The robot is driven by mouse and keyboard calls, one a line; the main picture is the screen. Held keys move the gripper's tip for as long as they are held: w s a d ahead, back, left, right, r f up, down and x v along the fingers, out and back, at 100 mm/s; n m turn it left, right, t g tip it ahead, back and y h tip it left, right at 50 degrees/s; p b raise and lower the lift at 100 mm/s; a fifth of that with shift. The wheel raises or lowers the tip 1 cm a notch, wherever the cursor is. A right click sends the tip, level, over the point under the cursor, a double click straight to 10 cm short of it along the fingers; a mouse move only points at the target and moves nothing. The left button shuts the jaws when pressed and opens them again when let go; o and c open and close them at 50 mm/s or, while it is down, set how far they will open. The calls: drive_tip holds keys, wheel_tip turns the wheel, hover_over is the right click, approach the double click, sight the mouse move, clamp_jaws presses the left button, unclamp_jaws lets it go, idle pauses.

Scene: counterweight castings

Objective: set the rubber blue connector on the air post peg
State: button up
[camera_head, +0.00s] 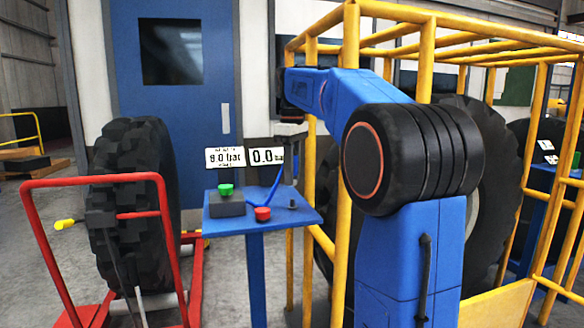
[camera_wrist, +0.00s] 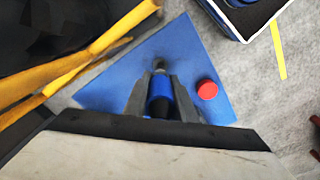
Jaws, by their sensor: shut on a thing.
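My gripper (camera_wrist: 160,92) is shut on the blue connector (camera_wrist: 160,86), which sits between its two grey fingers in the wrist view. A dark tip with a small lighter end shows just beyond the connector; I cannot tell whether it is part of it or the peg. In the head view my gripper (camera_head: 290,172) is above the right side of the blue post table (camera_head: 232,222). A short dark peg (camera_head: 292,204) stands there, apparently below the fingertips with a small gap. A blue hose (camera_head: 273,186) curves up towards my gripper.
A red button (camera_head: 263,214), also in the wrist view (camera_wrist: 207,89), and a green button (camera_head: 226,190) on a dark box are on the table. A yellow cage (camera_head: 348,180) is close on the right; a red tyre stand (camera_head: 167,240) is left.

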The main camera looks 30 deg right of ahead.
drive_tip(key=shift+f, duration=1.45)
drive_tip(key=shift+f, duration=1.75)
idle(0.5)
drive_tip(key=o, duration=1)
drive_tip(key=shift+r, duration=0.1)
wheel_tip(320, 180, up, 17)
drive_tip(key=shift+r, duration=0.15)
drive_tip(key=shift+s, duration=0.1)
